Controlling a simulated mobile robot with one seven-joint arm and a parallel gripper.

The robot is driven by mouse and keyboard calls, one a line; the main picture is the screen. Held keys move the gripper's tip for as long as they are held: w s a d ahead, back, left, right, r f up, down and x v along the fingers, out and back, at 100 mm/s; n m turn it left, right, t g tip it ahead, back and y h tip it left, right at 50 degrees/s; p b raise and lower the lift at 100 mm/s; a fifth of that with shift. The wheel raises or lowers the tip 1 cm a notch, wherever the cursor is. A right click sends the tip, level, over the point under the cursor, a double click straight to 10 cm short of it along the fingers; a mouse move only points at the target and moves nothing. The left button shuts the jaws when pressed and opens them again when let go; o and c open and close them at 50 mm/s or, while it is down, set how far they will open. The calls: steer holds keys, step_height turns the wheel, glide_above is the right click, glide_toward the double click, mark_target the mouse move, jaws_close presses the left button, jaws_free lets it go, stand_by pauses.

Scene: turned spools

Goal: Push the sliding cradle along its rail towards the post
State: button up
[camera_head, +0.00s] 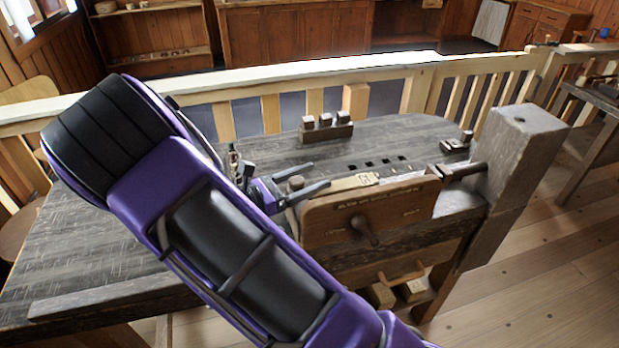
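My gripper (319,175) is at the centre of the bench top, reaching in from the left with its two dark fingers spread apart. The rail itself is not clearly distinguishable. My arm hides the bench's left middle.
The dark worn bench top (100,250) has a row of square holes (385,162) behind the block. A rack with several small blocks (326,130) stands at the back. A small dark fitting (457,143) sits near the post. A pale railing (300,75) runs behind.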

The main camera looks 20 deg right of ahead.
jaws_close()
stand_by(1.3)
